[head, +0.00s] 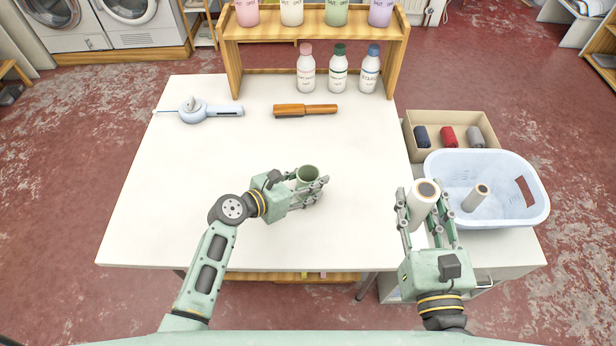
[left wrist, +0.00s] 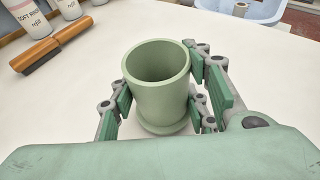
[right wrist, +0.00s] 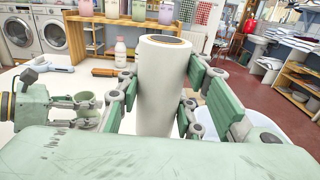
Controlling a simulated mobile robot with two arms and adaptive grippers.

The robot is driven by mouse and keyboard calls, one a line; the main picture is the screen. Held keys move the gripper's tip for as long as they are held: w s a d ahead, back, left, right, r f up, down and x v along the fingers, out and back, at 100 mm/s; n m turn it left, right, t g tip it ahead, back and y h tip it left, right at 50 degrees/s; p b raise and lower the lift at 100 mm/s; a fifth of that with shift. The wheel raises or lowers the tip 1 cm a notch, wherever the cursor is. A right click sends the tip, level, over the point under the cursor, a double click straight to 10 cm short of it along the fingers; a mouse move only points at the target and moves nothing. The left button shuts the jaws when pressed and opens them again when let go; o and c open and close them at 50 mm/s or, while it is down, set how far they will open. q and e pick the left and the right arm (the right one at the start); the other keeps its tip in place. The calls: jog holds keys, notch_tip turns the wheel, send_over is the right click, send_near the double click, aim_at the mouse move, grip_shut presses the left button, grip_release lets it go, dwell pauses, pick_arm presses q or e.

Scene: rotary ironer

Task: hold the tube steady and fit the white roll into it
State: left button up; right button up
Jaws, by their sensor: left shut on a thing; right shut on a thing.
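The green tube (head: 308,175) stands upright on the white table, its open mouth facing up. My left gripper (head: 318,186) is shut on the tube from the side, and the left wrist view shows the tube (left wrist: 160,85) between its fingers, with an empty-looking inside. My right gripper (head: 427,212) is shut on the white roll (head: 422,198) and holds it upright, right of the table near the basket. The right wrist view shows the roll (right wrist: 160,85) between the fingers, with a brown core at its top. Roll and tube are well apart.
A pale blue basket (head: 520,212) with another roll (head: 476,197) in it is at the right. A cardboard box (head: 450,118) of rolled cloths is behind it. A brush (head: 305,110), a light blue tool (head: 195,111) and bottles (head: 338,72) are at the table's back. The table's middle is clear.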

pick_arm(q)
jog(key=shift+f, duration=0.45)
dwell(0.4)
jog(key=o, duration=0.8)
jog(key=shift+o, duration=0.2)
jog(key=shift+r+p, duration=0.35)
jog(key=shift+p, duration=0.2)
jog(key=c, duration=1.1)
